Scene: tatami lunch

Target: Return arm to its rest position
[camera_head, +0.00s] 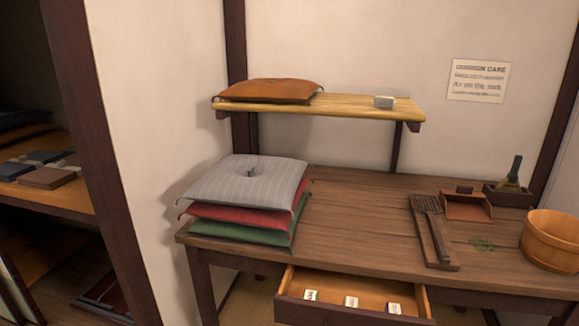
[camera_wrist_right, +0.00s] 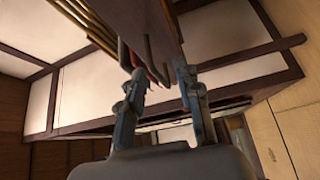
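My right gripper (camera_wrist_right: 162,74) shows in the right wrist view. Its two grey fingers stand apart, with walls and dark beams visible in the gap. I see nothing held between them. A dark brown panel (camera_wrist_right: 150,18) with thin dark and reddish parts at its lower end appears beyond the fingertips; I cannot tell what it is or how far off it is. Neither gripper shows in the head view, and my left gripper is in no view.
A wooden table (camera_head: 360,212) carries stacked cushions (camera_head: 245,182), a slatted wooden tool (camera_head: 436,236), a dustpan (camera_head: 466,206) and a wooden bucket (camera_head: 550,240). Its drawer (camera_head: 350,313) is open, with small labelled items inside. A shelf (camera_head: 345,105) above holds an orange cushion (camera_head: 270,90).

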